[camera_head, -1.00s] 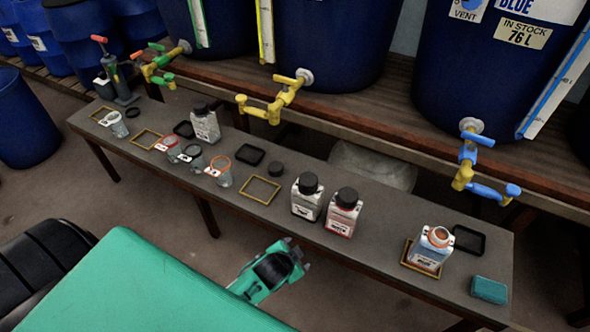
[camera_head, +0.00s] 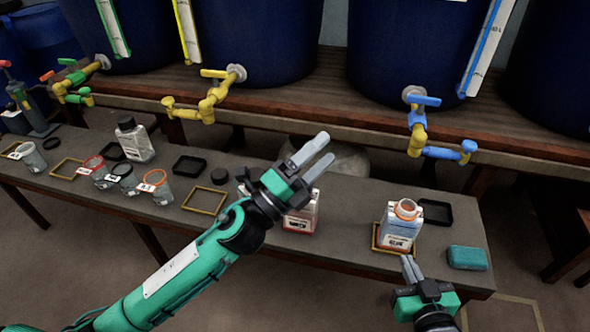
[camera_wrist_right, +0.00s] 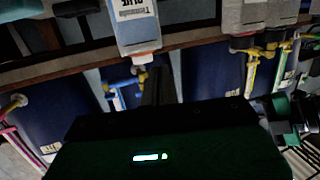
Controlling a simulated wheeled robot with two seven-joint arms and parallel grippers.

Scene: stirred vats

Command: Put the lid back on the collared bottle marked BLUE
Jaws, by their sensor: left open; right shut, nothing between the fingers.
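The open white collared bottle (camera_head: 396,234) with an orange neck and collar stands in a yellow frame at the right of the bench. The right wrist view shows it inverted, with BLUE on its label (camera_wrist_right: 140,22). A dark round lid (camera_head: 241,174) lies on the bench beyond my left forearm, partly hidden. My left gripper (camera_head: 322,151) is open and empty, above the bench, left of the open bottle. My right gripper (camera_head: 410,264) is shut and empty, in front of the bottle, its fingers pointing towards it. They also show dark in the right wrist view (camera_wrist_right: 159,86).
A red-labelled bottle (camera_head: 302,217) stands below my left gripper; my left arm hides its neighbour. Several beakers stand left. Blue and yellow taps (camera_head: 419,135) overhang the back.

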